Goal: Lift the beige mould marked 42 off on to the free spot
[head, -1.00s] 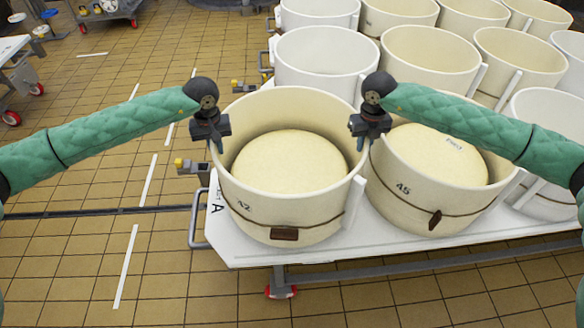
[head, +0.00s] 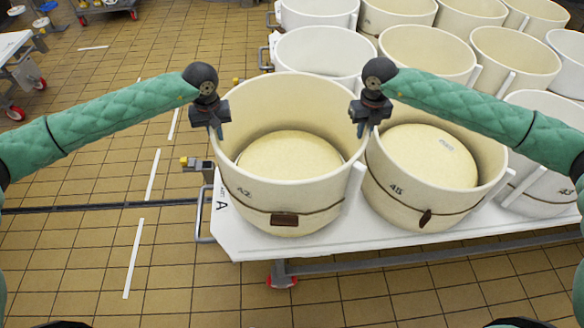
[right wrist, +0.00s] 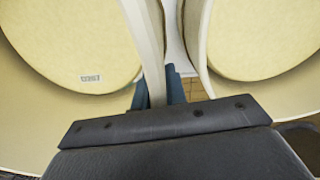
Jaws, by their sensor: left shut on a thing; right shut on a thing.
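The beige mould marked 42 (head: 240,205) is a tall open ring at the near left corner of the white table. A pale round cheese (head: 288,155) sits deep inside it. My left gripper (head: 217,128) is shut on its left rim. My right gripper (head: 361,126) is shut on its right rim, and in the right wrist view its dark fingers (right wrist: 158,92) straddle a mould wall. The mould looks slightly raised around the cheese; its lower edge is close to the table top, and I cannot see the gap clearly. I cannot make out a free spot.
The mould marked 45 (head: 385,195), with cheese inside, stands close on the right. More moulds (head: 323,52) stand behind. The white table's edge (head: 240,250) runs in front, with a wheel (head: 281,281) below. Tiled floor (head: 80,260) lies open to the left.

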